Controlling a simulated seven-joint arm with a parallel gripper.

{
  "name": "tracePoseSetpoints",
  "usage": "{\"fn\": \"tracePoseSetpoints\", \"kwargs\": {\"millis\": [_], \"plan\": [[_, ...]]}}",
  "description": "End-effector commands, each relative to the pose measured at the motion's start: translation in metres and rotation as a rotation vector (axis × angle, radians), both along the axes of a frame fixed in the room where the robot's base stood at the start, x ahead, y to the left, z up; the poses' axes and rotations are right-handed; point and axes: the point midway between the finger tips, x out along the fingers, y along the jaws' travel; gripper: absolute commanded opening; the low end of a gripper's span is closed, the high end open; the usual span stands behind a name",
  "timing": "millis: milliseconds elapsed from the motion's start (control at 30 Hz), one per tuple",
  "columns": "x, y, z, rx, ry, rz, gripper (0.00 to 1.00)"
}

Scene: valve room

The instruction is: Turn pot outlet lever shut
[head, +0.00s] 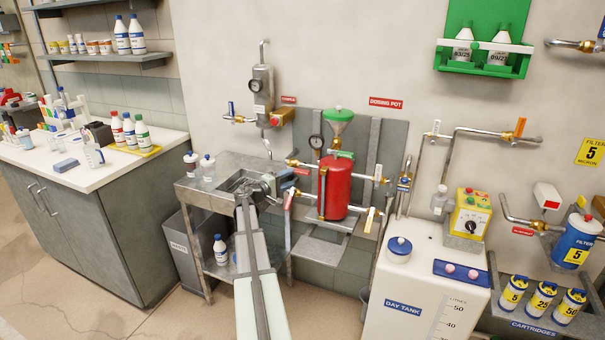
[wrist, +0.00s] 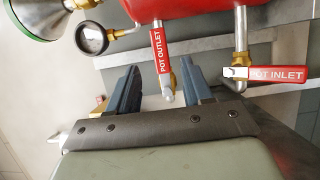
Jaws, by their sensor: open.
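The pot outlet lever (wrist: 160,52) is a red handle with white "POT OUTLET" lettering in the wrist view. It appears to lie along its short pipe, beside the red dosing pot (wrist: 190,8). The pot also stands in the middle of the head view (head: 335,187). My gripper (wrist: 160,68) is open, with one dark blue finger on each side of the lever's lower end and the pipe tip. I see a gap on both sides and no clear contact. In the head view my gripper (head: 270,186) is left of the pot, and the outlet lever is hard to make out there.
The red pot inlet lever (wrist: 277,74) sits just right of my gripper in the wrist view, pointing sideways. A round gauge (wrist: 92,39) and green funnel (wrist: 38,18) are at the left. A steel cart (head: 222,172) stands left of the pot, the day tank (head: 425,285) at right.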

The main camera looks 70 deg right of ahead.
Motion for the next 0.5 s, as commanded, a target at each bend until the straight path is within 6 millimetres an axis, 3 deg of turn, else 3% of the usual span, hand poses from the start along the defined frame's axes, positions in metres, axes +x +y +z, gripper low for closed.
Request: {"fn": "tracePoseSetpoints", "kwargs": {"millis": [200,500], "plan": [[-0.014,-0.038,0.0,0.001,0.0,-0.001,0.5],[-0.028,-0.07,0.0,0.001,0.0,0.0,0.5]]}}
